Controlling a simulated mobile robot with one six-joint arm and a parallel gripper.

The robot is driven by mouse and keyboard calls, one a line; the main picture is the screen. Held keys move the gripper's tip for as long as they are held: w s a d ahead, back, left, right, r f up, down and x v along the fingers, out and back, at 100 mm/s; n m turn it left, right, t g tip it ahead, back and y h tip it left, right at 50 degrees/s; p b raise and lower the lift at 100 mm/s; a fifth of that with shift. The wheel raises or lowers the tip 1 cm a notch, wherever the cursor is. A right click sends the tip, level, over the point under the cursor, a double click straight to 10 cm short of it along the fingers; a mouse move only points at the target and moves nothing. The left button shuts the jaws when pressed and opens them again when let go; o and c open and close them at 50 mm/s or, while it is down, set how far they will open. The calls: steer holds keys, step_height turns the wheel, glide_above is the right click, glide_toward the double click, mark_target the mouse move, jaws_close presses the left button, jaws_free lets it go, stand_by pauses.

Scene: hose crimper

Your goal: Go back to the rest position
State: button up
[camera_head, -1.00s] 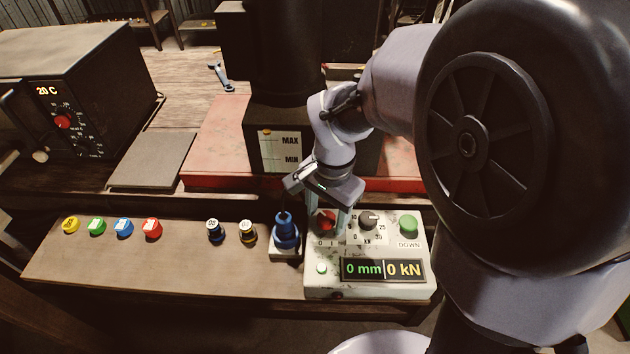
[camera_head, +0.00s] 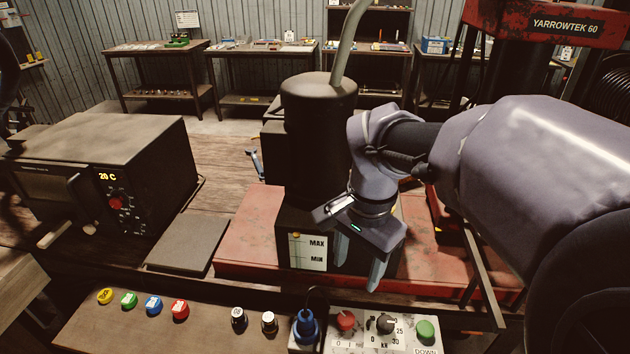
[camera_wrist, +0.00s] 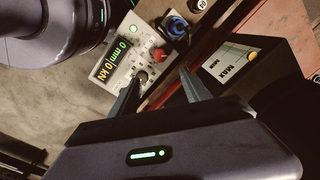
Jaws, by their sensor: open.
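My gripper (camera_head: 359,262) is open and empty in the head view. It hangs above and behind the control panel (camera_head: 362,346), in front of the black tank with MAX and MIN marks (camera_head: 306,252). In the wrist view the gripper's fingers (camera_wrist: 156,88) are spread apart with nothing between them. Beyond them are the panel's red knob (camera_wrist: 158,55), the blue connector (camera_wrist: 176,27) and the display (camera_wrist: 114,58), which reads 0 mm and 0 kN.
An oven-like box (camera_head: 110,185) reading 20 C stands at the left. Yellow, green, blue and red caps (camera_head: 180,310) sit on the front shelf. A red press frame (camera_head: 540,28) stands at the right. Benches (camera_head: 160,48) line the back wall.

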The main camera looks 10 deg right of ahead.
steer(key=s+a+n+t+b, duration=0.1)
steer(key=s+a+n+t, duration=0.1)
steer(key=s, duration=0.4)
steer(key=s+a+n+t+y+b, duration=0.1)
steer(key=s+a+n+t+b, duration=0.1)
steer(key=s, duration=0.4)
steer(key=n+t, duration=0.1)
steer(key=n, duration=0.1)
steer(key=shift+a+f+n+y, duration=0.2)
steer(key=shift+f+n+y, duration=0.1)
steer(key=shift+f, duration=0.05)
